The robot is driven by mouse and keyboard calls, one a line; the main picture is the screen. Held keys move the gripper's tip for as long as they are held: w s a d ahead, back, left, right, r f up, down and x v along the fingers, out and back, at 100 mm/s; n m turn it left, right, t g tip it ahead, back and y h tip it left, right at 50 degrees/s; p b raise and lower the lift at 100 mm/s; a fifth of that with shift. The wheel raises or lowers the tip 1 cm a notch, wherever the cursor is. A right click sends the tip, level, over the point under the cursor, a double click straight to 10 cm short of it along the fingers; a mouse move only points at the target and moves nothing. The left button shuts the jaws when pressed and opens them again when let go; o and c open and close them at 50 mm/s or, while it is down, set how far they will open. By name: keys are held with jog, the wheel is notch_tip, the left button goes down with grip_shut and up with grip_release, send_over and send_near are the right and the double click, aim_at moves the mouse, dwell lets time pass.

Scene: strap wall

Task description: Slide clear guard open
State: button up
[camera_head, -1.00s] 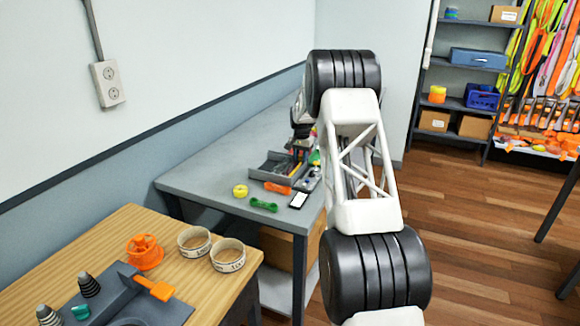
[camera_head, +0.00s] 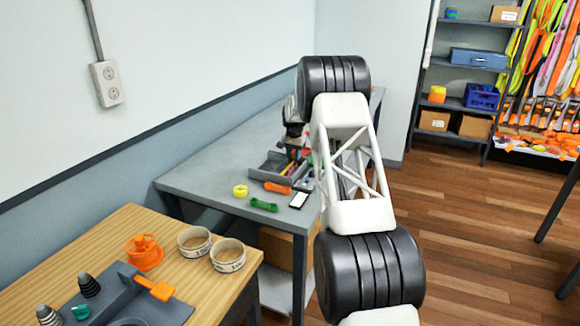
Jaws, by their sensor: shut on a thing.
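My gripper (camera_head: 295,138) is at the back of the grey workbench, above the right part of a grey tray (camera_head: 264,166). My own arm and wrist hide much of it, and the fingertips are small and dark. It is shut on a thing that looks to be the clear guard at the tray. The guard itself is see-through and too small to make out, so I cannot tell how far open it stands. Several coloured slim items (camera_head: 290,167) show in the tray below the gripper.
A wooden table (camera_head: 130,222) with two round bowls (camera_head: 228,255) stands in front. The wall bounds the bench's left side.

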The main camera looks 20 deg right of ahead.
aim_at(283, 157)
jog(key=shift+w+a, duration=1.9)
jog(key=o, duration=0.6)
jog(key=shift+c, duration=0.2)
jog(key=shift+r, duration=0.1)
jog(key=shift+r, duration=2.9)
